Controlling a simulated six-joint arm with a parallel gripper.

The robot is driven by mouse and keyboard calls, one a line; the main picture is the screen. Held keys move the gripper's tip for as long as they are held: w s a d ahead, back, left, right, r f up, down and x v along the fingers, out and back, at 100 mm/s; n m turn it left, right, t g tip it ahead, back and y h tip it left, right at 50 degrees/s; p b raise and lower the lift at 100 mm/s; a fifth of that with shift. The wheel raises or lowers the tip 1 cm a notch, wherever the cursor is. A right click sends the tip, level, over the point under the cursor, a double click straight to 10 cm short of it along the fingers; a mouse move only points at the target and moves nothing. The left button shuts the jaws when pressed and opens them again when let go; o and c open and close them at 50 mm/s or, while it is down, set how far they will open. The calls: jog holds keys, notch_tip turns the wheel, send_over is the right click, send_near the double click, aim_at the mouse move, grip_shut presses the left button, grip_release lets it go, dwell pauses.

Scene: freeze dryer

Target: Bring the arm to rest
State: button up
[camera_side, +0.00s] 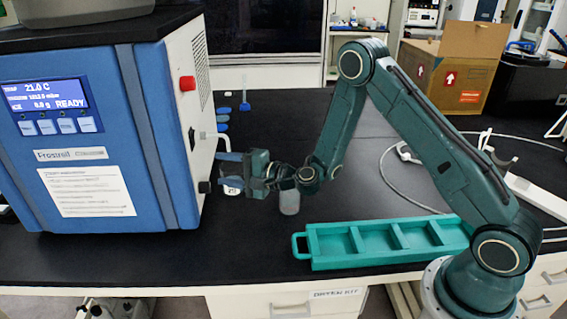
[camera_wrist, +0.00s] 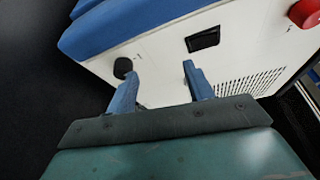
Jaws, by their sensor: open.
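My gripper (camera_side: 222,171) is open at the side of the blue and white freeze dryer (camera_side: 75,145) in the side view. In the wrist view my two blue fingers (camera_wrist: 160,88) are apart, with nothing seen between them but the dryer's white side panel (camera_wrist: 250,60). A black round knob (camera_wrist: 122,67) is just beyond the left finger, and a dark recessed slot (camera_wrist: 203,39) is above the right finger. The side view does not show clearly whether the fingers touch the dryer. The dryer's display (camera_side: 45,97) reads READY.
A teal compartment tray (camera_side: 308,258) lies empty on the black bench, right of my gripper. Small blue items (camera_side: 222,117) lie behind my gripper. A cardboard box (camera_side: 450,70), a white cable and a white stand (camera_side: 530,190) are at the right.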

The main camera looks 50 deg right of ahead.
jog(key=shift+r, duration=0.1)
jog(key=s+a+r+n+g+y, duration=0.1)
jog(key=s+a+r+n+g, duration=0.2)
jog(key=s+r+n, duration=0.35)
jog(key=s+a+r+n+g+y, duration=0.1)
jog(key=s+a+r+n+g, duration=0.15)
jog(key=s+r+n, duration=0.35)
jog(key=s+d+r+n+g+h, duration=0.1)
jog(key=s+d+h, duration=0.3)
jog(key=s, duration=0.9)
jog(key=s+d+r+n+g+h, duration=0.2)
jog(key=s+d+g+h, duration=0.1)
jog(key=s+d, duration=0.7)
jog(key=s+h, duration=0.1)
jog(key=s, duration=0.1)
jog(key=shift+s+r+g+h, duration=0.35)
jog(key=shift+s+h, duration=0.05)
